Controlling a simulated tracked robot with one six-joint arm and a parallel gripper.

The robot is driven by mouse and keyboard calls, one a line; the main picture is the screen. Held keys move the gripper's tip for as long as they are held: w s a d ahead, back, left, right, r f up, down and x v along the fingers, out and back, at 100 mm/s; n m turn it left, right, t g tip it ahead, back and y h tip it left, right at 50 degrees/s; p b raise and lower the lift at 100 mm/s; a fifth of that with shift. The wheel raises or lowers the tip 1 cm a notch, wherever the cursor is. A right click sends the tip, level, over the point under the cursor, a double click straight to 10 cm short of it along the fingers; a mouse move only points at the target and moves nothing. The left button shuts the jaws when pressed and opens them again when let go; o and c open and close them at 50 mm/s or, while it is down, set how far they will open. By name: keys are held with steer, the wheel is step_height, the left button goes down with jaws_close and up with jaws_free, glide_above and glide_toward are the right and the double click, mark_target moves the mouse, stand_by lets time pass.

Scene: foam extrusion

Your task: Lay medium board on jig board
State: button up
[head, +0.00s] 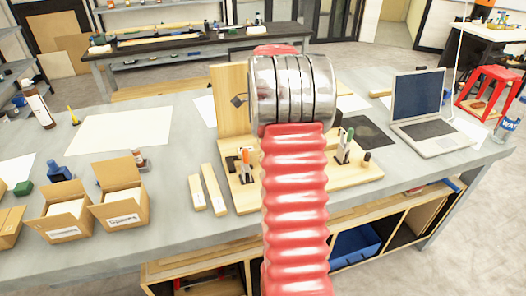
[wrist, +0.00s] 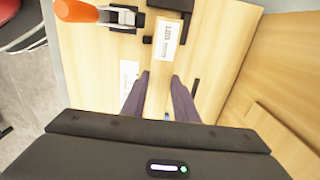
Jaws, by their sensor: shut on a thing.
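The jig board (head: 352,178) is a light wooden base on the grey bench, partly hidden behind my arm in the head view. It also fills much of the wrist view (wrist: 88,62). My gripper (wrist: 160,97) has its two dark fingers shut on the sides of a pale wooden board (wrist: 160,82), seemingly the medium board. A white printed label is at the board's far end. The board is over the jig board, with its far end close to dark fittings; I cannot tell whether it touches. My gripper is hidden in the head view.
Clamps, one with an orange handle (wrist: 76,10), stand on the jig board. A wooden panel (head: 229,95) rises at its back left. Two wooden strips (head: 214,189) lie left of it. Cardboard boxes (head: 119,194) stand further left, a laptop (head: 422,112) to the right.

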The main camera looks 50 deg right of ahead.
steer(key=shift+f, duration=1.95)
steer(key=shift+f, duration=0.1)
steer(key=o, duration=1.1)
steer(key=shift+c, duration=0.2)
step_height(320, 180, up, 12)
steer(key=shift+r, duration=0.1)
steer(key=shift+a, duration=0.1)
